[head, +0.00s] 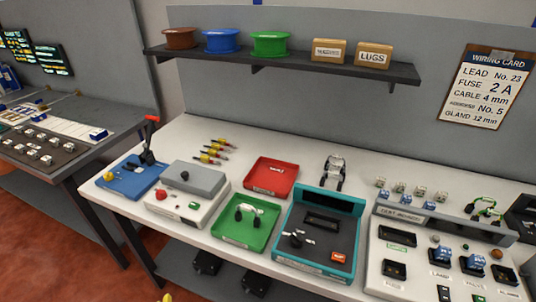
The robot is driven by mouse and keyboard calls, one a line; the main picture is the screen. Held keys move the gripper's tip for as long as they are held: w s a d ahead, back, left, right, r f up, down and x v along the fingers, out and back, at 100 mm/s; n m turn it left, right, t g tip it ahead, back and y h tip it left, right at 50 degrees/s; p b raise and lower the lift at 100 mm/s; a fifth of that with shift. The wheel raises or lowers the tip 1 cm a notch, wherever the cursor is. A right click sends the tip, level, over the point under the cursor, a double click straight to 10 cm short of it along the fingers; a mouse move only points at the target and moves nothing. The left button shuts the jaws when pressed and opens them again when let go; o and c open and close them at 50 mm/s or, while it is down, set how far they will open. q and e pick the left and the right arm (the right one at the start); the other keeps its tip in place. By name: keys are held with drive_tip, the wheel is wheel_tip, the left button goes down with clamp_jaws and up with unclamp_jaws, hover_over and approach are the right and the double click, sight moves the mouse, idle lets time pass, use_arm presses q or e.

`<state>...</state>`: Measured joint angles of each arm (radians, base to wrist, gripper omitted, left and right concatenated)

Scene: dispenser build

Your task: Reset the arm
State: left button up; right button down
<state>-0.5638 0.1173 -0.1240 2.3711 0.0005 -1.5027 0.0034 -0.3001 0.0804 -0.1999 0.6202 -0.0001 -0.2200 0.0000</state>
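No gripper can be made out in the head view. A blue base (131,180) at the left end of the white bench carries a black lever arm (148,145) with a red handle (152,118). The lever stands up, slightly tilted, with its handle at the top. A yellow part sits at the left of the base. A small yellow piece shows at the bottom edge of the picture; I cannot tell what it is.
On the white bench (215,134) stand a grey-lidded box (195,179), red tray (270,165), green tray (262,207), teal-framed station (281,248) and grey test board (383,225). A silver-and-black device (335,172) stands behind. A shelf (390,70) holds spools and boxes.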

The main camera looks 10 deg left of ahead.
use_arm(q)
drive_tip(key=s+d+f+g+h, duration=0.1)
drive_tip(key=s+d+f+h, duration=0.15)
drive_tip(key=f, duration=1.25)
drive_tip(key=s+d+f+g+h, duration=0.1)
drive_tip(key=s+d+f+g, duration=0.15)
drive_tip(key=f, duration=1.35)
drive_tip(key=s+f+n+g, duration=0.2)
drive_tip(key=s+f+n, duration=0.1)
drive_tip(key=s+f, duration=1.3)
drive_tip(key=s, duration=0.3)
drive_tip(key=shift+s+f+h, duration=0.2)
drive_tip(key=shift+s+h, duration=0.05)
drive_tip(key=shift+h, duration=0.1)
